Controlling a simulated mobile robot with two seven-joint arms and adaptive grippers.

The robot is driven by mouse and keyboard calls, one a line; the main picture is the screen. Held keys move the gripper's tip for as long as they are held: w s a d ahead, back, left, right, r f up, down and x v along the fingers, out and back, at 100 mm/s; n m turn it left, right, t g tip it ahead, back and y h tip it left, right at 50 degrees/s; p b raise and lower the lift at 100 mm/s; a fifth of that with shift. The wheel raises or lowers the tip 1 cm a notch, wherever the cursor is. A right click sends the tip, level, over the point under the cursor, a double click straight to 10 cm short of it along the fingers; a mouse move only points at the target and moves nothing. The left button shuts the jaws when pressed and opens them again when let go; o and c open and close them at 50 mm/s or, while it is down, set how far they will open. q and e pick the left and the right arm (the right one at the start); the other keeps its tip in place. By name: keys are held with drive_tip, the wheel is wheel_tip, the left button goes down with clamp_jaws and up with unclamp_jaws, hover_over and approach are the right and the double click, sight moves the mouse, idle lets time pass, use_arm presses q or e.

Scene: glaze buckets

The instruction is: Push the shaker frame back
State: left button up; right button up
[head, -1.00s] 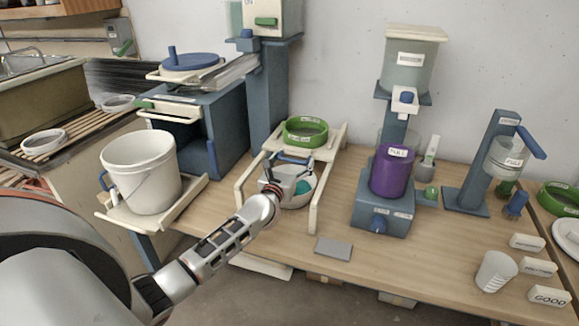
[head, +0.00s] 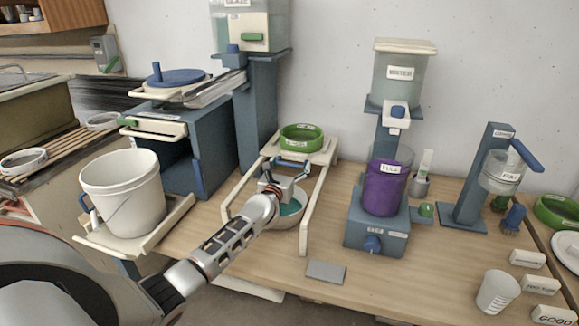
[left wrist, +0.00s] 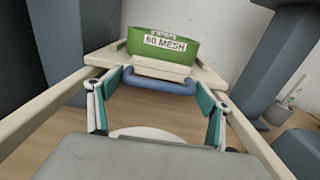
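The shaker frame (head: 318,188) is a cream frame with two long rails, standing on the wooden table. A green ring-shaped sieve (head: 304,137) sits on its back platform, labelled "60 MESH" in the left wrist view (left wrist: 165,46). A blue bar handle (left wrist: 160,83) crosses the frame's near side, below the sieve. My left gripper (head: 284,184) is between the rails, just in front of the handle. In the left wrist view its fingers (left wrist: 156,108) are spread, with the handle lying beyond and between them. I cannot tell whether they touch it. My right gripper is not in view.
A white bowl (head: 287,217) is under my left gripper, partly hidden. A white bucket (head: 125,200) stands left and a blue tower (head: 250,120) behind left. A purple container (head: 384,188) on a blue base stands right. A grey plate (head: 326,271) lies on otherwise clear table in front.

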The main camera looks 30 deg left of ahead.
use_arm(q)
drive_tip(key=o, duration=0.3)
drive_tip(key=v, duration=1.2)
drive_tip(key=shift+f, duration=0.1)
idle(0.4)
